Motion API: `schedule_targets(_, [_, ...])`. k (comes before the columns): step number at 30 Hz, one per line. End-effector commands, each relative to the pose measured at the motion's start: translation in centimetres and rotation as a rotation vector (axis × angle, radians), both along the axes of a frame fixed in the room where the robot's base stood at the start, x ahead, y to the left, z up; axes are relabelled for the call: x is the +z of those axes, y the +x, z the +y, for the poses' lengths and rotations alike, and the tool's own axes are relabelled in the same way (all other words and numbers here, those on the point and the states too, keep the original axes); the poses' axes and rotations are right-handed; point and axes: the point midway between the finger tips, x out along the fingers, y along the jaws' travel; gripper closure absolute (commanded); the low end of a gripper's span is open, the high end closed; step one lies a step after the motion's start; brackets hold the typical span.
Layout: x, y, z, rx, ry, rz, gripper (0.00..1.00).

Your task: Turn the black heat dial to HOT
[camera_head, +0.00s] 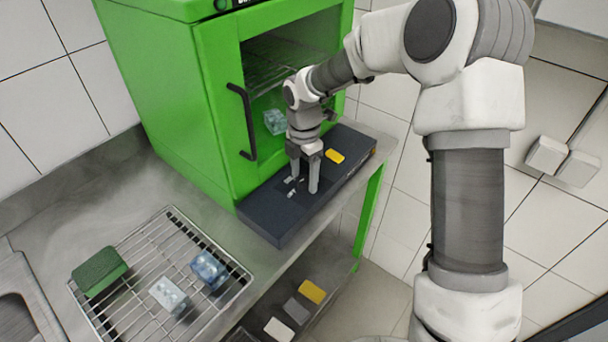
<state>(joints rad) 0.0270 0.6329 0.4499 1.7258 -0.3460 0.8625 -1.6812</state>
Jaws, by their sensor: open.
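A dark control box (275,215) lies on the steel bench in front of the green cabinet. Small pale marks (291,194) show on its top beside my fingers. The black heat dial cannot be made out against the dark box; my gripper may cover it. My gripper (303,184) points down over the box top, its two fingers apart and nothing visible held between them. I cannot tell whether the fingertips touch the box. No HOT lettering is readable.
The green cabinet (180,110) with a black handle (243,120) stands behind the box. A yellow patch (334,156) is on the box's right part. A wire rack (150,262) holds a green sponge (99,271) and two small blocks at lower left.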

Motion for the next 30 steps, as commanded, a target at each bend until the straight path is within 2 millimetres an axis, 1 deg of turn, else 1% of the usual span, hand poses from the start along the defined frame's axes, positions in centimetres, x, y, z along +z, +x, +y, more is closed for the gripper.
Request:
schedule_targets(5, [-0.01, -0.01, 0.01, 0.0, 0.0, 0.0, 0.29])
schedule_targets(6, [-0.01, -0.01, 0.01, 0.0, 0.0, 0.0, 0.3])
schedule_targets(11, [0.01, -0.01, 0.01, 0.0, 0.0, 0.0, 0.59])
schedule_targets(15, [0.02, -0.01, 0.01, 0.0, 0.0, 0.0, 0.84])
schedule_targets(18, [0.03, -0.01, 0.01, 0.0, 0.0, 0.0, 1.0])
schedule_targets(25, [0.04, -0.01, 0.01, -0.007, 0.0, 0.0, 1.0])
schedule_targets(30, [0.06, -0.01, 0.04, -0.05, 0.0, 0.0, 1.0])
